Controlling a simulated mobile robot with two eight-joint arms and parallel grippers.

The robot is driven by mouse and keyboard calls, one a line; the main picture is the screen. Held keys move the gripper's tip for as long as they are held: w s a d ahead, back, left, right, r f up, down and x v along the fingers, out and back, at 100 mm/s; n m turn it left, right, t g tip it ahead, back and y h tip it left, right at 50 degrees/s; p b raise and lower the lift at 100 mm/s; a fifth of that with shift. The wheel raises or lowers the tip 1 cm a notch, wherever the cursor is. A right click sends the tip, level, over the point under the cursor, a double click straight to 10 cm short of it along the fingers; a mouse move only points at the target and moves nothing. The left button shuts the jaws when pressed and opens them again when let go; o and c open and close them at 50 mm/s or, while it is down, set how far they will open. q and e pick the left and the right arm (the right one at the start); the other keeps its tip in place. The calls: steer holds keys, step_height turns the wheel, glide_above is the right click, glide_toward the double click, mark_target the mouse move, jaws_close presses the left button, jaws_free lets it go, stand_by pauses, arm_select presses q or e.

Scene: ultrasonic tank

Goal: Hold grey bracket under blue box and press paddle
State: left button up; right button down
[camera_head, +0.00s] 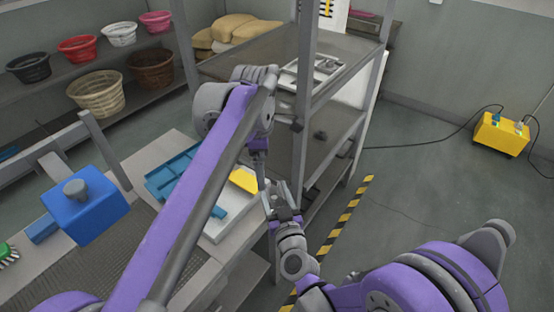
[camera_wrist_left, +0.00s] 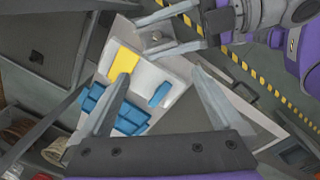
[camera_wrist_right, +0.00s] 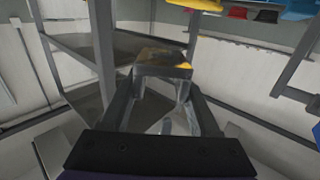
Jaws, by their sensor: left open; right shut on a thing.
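A blue box (camera_head: 87,212) with a grey knob on its face is at the left of the head view. My right gripper (camera_head: 283,203) is shut on the grey bracket (camera_wrist_right: 163,70), which it holds above the bench's right edge; the bracket also shows in the left wrist view (camera_wrist_left: 156,38). My left gripper (camera_wrist_left: 163,85) is open and empty over the white tray, close to the bracket but apart from it. In the head view its fingers (camera_head: 261,172) are small and partly hidden. I cannot make out which part is the paddle.
The white tray (camera_head: 215,228) on the bench holds blue pieces and a yellow piece (camera_head: 244,180). A grey shelf rack (camera_head: 330,110) stands just behind my grippers. Baskets line the left shelves. A yellow box (camera_head: 501,134) with a cable is on the open floor at right.

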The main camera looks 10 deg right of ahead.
mark_target(276, 195)
arm_select(q)
steer(key=d+f, duration=0.1)
steer(key=f, duration=0.3)
steer(key=w+d+f+n, duration=0.1)
steer(key=f, duration=0.3)
steer(key=d+f+n, duration=0.1)
steer(key=d+f, duration=0.1)
steer(key=f, duration=0.2)
steer(key=shift+w+g, duration=0.15)
steer(key=shift+g, duration=0.15)
steer(key=shift+r, duration=0.1)
steer(key=c, duration=1.3)
arm_select(e)
steer(key=shift+s, duration=0.1)
steer(key=shift+c, duration=0.2)
jaws_free()
